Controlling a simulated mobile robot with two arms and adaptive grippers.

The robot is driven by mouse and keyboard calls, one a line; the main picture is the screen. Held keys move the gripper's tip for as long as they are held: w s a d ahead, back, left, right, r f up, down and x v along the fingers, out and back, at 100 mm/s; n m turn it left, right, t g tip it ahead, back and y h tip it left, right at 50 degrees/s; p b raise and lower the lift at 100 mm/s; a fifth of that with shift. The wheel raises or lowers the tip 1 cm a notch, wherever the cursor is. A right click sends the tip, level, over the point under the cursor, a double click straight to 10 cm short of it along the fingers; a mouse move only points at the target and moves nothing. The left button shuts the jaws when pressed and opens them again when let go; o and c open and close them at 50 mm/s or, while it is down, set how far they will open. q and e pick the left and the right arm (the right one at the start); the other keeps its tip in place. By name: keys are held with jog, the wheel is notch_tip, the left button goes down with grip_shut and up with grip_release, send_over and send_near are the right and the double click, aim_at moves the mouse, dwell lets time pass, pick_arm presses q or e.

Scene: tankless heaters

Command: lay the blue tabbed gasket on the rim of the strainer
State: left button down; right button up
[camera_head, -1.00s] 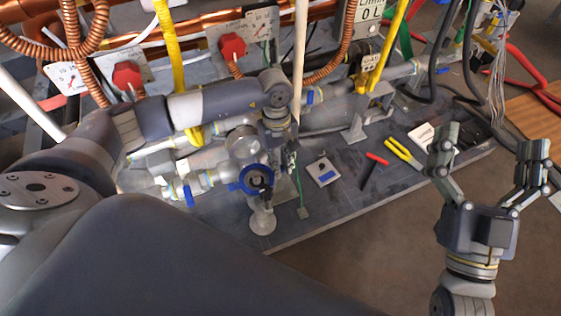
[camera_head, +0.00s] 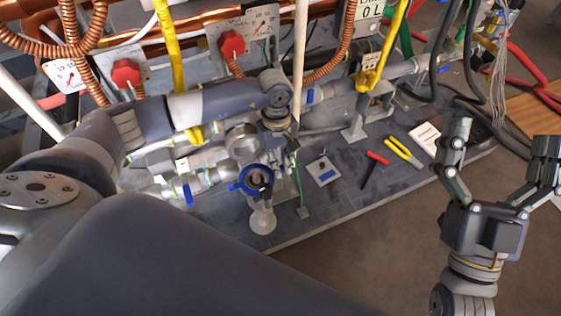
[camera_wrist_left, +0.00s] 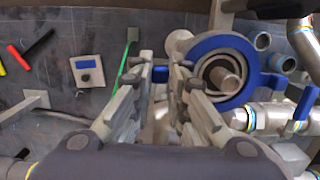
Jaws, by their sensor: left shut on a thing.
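The blue tabbed gasket (camera_head: 257,179) is a flat ring over the round opening of the grey strainer (camera_head: 262,218). In the left wrist view the gasket (camera_wrist_left: 207,44) surrounds the strainer's mouth, with grey inner rings and a stub showing through it. I cannot tell whether it touches the rim all around. My left gripper (camera_head: 285,165) is beside the strainer, shut on one gasket tab; the blue tab shows between its fingers in the wrist view (camera_wrist_left: 161,74). Another tab points right there. My right gripper (camera_head: 500,142) is open and empty, off the board's front right.
Pipes with blue-handled valves (camera_head: 188,194) flank the strainer. A white upright pipe (camera_head: 299,60) stands close behind my left gripper. A small grey box (camera_head: 322,171), red-handled tool (camera_head: 376,159), yellow-handled tool (camera_head: 403,152) and white card (camera_head: 425,138) lie on the board. Its front strip is clear.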

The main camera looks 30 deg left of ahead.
pick_arm(q)
jog(key=shift+f, duration=0.1)
jog(key=c, duration=1.5)
grip_release()
jog(key=r, duration=0.4)
jog(key=w+a+r, duration=0.1)
jog(key=r, duration=0.7)
jog(key=shift+w+a, duration=0.15)
